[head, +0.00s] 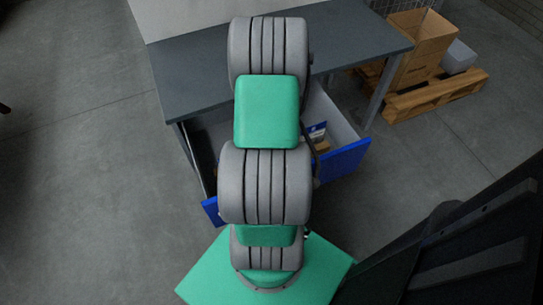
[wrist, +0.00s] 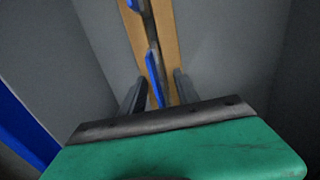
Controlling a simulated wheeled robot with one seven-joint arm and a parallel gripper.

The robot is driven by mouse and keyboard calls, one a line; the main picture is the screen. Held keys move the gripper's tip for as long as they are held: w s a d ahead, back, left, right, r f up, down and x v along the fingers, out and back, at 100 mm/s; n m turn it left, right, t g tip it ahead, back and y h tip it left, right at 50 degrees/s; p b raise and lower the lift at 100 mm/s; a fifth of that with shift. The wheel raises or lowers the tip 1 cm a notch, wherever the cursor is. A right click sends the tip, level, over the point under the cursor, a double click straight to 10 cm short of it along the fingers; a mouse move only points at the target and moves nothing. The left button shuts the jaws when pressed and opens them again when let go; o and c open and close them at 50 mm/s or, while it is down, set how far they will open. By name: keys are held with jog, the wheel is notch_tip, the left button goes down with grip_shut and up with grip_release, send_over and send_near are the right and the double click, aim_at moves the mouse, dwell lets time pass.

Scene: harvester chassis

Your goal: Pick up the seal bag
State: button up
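A thin blue-and-grey item, likely the seal bag (wrist: 153,68), is seen nearly edge-on in the wrist view, in front of a tan surface. Its lower end lies between the two fingers of my gripper (wrist: 158,92). The fingers are apart, with a gap visible on each side of the item. In the head view, a blue-and-pale packet, likely the same seal bag (head: 317,130), shows inside the open drawer (head: 342,160). My arm hides my gripper and part of the drawer there.
The blue-fronted drawer is pulled out under a grey workbench (head: 190,75). Grey drawer walls (wrist: 225,50) stand close around my gripper. A tan item (head: 322,146) lies in the drawer. A cardboard box (head: 420,45) stands on a wooden pallet (head: 435,97) at upper right.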

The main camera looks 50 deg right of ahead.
jog(key=shift+r, duration=0.1)
jog(key=shift+c, duration=0.4)
grip_shut()
